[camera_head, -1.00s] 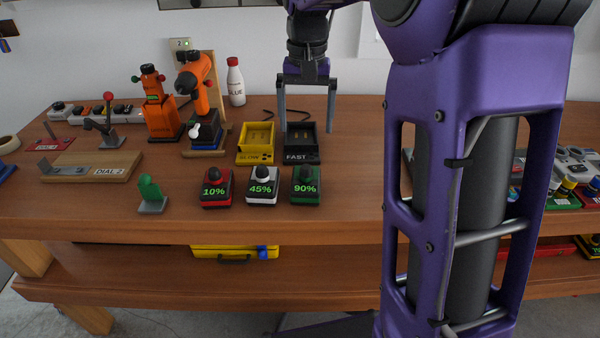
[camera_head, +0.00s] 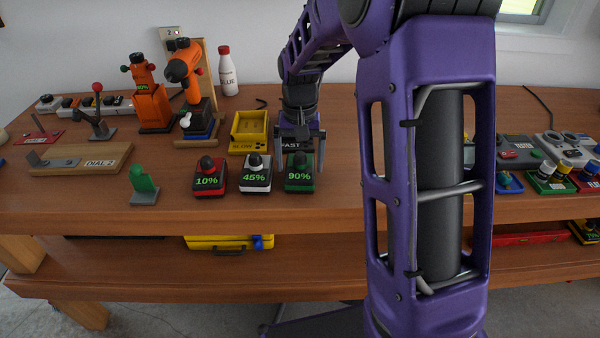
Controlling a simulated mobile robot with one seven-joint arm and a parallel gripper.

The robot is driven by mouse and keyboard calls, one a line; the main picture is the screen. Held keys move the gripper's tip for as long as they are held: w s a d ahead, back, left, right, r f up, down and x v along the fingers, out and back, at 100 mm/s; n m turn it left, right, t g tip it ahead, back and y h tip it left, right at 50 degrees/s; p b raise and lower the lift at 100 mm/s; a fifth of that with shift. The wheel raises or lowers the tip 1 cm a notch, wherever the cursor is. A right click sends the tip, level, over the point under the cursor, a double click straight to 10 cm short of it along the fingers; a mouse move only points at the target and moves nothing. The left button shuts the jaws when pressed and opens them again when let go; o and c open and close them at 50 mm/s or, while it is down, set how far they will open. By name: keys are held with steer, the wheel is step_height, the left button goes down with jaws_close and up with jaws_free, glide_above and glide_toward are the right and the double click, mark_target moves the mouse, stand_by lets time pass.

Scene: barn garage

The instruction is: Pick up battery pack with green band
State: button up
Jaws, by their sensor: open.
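The battery pack with the green band (camera_head: 299,180) stands on the bench, dark on top with "90%" in green on its front. It is the rightmost of three packs in a row. My gripper (camera_head: 299,163) points down at the pack, open, with one finger toward each side of its upper part. I cannot tell whether the fingers touch it or are just behind it. The gripper partly hides the black charger marked FAST (camera_head: 292,146).
The white 45% pack (camera_head: 255,177) stands close on the left, with the red 10% pack (camera_head: 209,179) beyond. The yellow SLOW charger (camera_head: 249,131) is behind them. A green stand (camera_head: 143,184) is further left. Bench space in front of the packs is clear.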

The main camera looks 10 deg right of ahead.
steer(key=shift+f, duration=1.25)
steer(key=c, duration=1.6)
